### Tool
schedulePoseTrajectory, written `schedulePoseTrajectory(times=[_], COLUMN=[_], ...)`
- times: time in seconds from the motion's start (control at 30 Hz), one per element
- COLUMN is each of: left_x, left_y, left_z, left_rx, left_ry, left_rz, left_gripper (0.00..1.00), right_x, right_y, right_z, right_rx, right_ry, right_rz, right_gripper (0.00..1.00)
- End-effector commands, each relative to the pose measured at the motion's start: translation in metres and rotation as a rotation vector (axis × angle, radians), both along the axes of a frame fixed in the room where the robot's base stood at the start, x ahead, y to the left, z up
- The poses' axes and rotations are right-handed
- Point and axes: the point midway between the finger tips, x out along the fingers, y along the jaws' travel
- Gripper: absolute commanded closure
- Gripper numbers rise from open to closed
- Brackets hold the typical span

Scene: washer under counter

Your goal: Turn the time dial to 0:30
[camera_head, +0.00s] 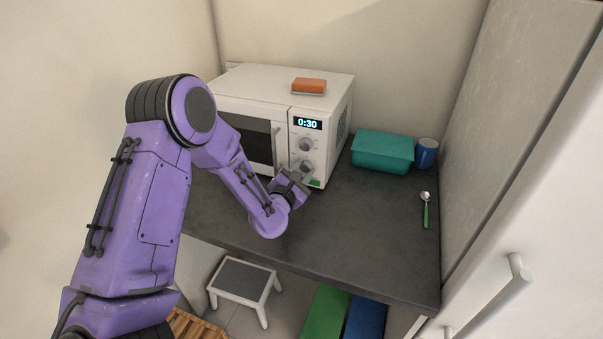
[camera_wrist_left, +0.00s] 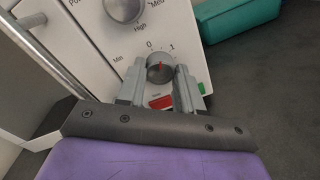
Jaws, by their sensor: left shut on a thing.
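The white microwave (camera_head: 320,160) stands on the dark counter, and its display (camera_head: 308,123) reads 0:30. The time dial (camera_wrist_left: 160,68) is the lower knob. Its red pointer mark points almost straight up, between the printed 0 and 1. My left gripper (camera_head: 302,178) is at this dial, its fingers (camera_wrist_left: 160,82) on either side of the knob and shut on it. The upper knob (camera_head: 306,144) is free; it also shows in the left wrist view (camera_wrist_left: 124,8). My right gripper is not in view.
An orange block-like item (camera_head: 309,86) lies on top of the microwave. A teal box (camera_head: 383,152), a blue cup (camera_head: 427,153) and a green-handled spoon (camera_head: 425,210) are on the counter to the right. A step stool (camera_head: 243,279) stands below. The counter's front right is clear.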

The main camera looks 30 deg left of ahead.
Motion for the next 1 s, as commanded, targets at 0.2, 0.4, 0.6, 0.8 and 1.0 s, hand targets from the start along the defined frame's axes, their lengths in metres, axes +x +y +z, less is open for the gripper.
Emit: schedulePoseTrajectory(times=[0.2,0.4,0.6,0.8,1.0], left_x=[0.0,0.0,0.0,0.0,0.0], left_y=[-0.0007,-0.0007,-0.0007,-0.0007,-0.0005], left_z=[0.0001,0.0003,0.0003,0.0003,0.0002], left_rx=[0.079,0.107,0.109,0.109,0.108], left_ry=[0.018,0.025,0.026,0.027,0.026], left_rz=[-0.002,-0.001,-0.002,-0.002,-0.001], left_gripper=[0.95,0.95,0.95,0.48,0.39], right_x=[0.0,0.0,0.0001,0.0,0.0], right_y=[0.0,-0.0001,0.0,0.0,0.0], right_z=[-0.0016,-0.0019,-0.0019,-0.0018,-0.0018], right_rx=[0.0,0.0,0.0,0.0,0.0], right_ry=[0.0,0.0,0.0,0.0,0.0], right_rz=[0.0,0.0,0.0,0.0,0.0], right_gripper=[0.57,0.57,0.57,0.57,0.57])
